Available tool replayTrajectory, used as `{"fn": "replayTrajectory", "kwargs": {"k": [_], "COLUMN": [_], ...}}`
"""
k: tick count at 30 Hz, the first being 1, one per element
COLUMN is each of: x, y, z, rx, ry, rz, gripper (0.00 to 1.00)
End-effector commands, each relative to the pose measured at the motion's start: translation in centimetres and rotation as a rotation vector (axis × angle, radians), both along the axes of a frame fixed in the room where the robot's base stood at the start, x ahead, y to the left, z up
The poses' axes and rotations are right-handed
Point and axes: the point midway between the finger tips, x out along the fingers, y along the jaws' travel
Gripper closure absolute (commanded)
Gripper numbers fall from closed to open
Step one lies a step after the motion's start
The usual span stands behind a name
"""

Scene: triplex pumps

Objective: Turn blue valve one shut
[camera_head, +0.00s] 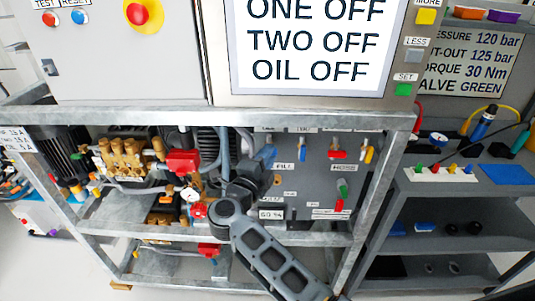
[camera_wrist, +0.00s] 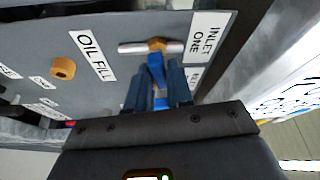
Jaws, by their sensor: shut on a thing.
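The blue valve handle (camera_wrist: 156,66) sits on a brass valve body with a metal pipe, next to a label reading "INLET ONE" in the wrist view. My gripper (camera_wrist: 159,92) is shut on the blue handle, one finger on each side of it. In the head view the blue handle (camera_head: 266,155) shows at the upper left of the grey valve panel, and my gripper (camera_head: 258,168) reaches it from the lower left. The fingertips are partly hidden there by my arm.
A brass "OIL FILL" cap (camera_wrist: 63,68) is left of the valve. On the panel, a red handle (camera_head: 337,155), a yellow handle (camera_head: 369,154) and a green handle (camera_head: 343,188) stand to the right. Metal frame bars (camera_head: 330,228) surround the panel.

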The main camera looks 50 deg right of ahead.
Motion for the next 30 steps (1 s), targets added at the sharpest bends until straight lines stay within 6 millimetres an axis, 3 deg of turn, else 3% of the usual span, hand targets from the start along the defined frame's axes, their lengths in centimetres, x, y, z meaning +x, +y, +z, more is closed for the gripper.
{"fn": "replayTrajectory", "kwargs": {"k": [12, 28, 29, 30], "x": [-0.03, -0.06, -0.06, -0.06], "y": [0.0, -0.05, -0.05, -0.05], "z": [0.07, 0.02, 0.02, 0.02], "rx": [0.109, 0.12, 0.12, 0.12], "ry": [-0.139, -0.155, -0.155, -0.155], "rz": [-0.001, -0.002, -0.002, -0.002], "gripper": [1.0, 1.0, 0.77, 0.74]}}
